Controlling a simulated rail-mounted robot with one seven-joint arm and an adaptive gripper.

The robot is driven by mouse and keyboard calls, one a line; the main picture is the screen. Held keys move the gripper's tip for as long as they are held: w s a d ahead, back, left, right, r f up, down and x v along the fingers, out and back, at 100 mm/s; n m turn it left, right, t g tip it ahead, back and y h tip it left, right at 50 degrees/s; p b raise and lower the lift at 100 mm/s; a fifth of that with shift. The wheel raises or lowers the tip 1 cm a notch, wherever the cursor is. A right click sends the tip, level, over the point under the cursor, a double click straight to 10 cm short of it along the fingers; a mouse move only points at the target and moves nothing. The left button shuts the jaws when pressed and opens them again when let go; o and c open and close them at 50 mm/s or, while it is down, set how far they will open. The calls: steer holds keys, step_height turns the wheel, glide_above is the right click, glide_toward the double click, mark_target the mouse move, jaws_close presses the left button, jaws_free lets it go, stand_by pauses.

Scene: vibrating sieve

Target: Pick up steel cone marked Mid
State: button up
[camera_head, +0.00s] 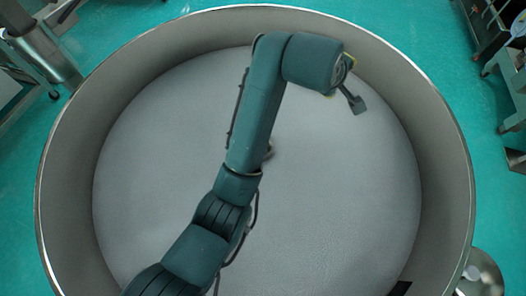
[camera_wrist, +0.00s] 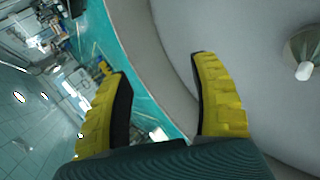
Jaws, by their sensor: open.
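A metallic cone (camera_wrist: 303,48) with a white tip shows at the right edge of the wrist view, on the grey sieve floor. No marking on it can be read. In the head view, a small part of something (camera_head: 270,151) shows beside my arm, mostly hidden by it; I cannot tell whether it is the cone. My gripper (camera_wrist: 161,65) is open and empty, its two yellow-padded fingers apart. The cone lies outside the fingers, to the right of the right finger. In the head view my gripper (camera_head: 354,101) is over the far right part of the sieve.
The large round sieve has a raised grey wall (camera_head: 75,165) all round. Its grey floor (camera_head: 350,200) is mostly bare. Outside are a teal floor (camera_head: 425,25), a steel vessel (camera_head: 45,45) at the upper left and metal furniture (camera_head: 510,70) at the right.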

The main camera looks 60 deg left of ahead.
steer(key=s+a+f+n+g+h+b, duration=0.4)
steer(key=s+a+f+n+g+b, duration=0.3)
steer(key=s+a+f+n, duration=1)
steer(key=f+m+b, duration=0.1)
steer(key=f, duration=0.2)
steer(key=f+m+t, duration=0.1)
steer(key=f, duration=0.3)
steer(key=w+d+f+b, duration=0.1)
steer(key=f, duration=0.3)
steer(key=shift+d+f+m+b, duration=0.1)
steer(key=shift+m+b, duration=0.25)
steer(key=shift+m, duration=0.05)
steer(key=b+x, duration=0.1)
steer(key=x, duration=0.2)
steer(key=b+x, duration=0.1)
steer(key=x, duration=0.2)
steer(key=shift+d, duration=0.2)
jaws_close()
